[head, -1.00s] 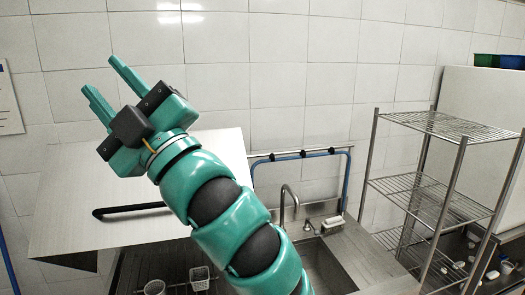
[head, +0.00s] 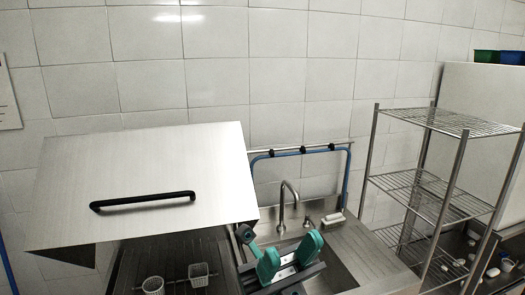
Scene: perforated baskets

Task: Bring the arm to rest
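My gripper (head: 289,256) is low in the head view, in front of the sink, with nothing else of the arm clearly showing. Its two teal fingers stand apart with an empty gap between them, and its dark body shows beneath. It looks open and holds nothing. It appears apart from the two small perforated baskets to its left, a round one (head: 153,286) and a squarer one (head: 198,278). The lower part of the gripper is cut off by the picture's edge.
A raised metal hood with a black handle (head: 143,201) stands at left above the baskets. The sink (head: 335,277) with its faucet (head: 283,205) lies behind and beside my gripper. A wire shelf rack (head: 430,184) stands at right.

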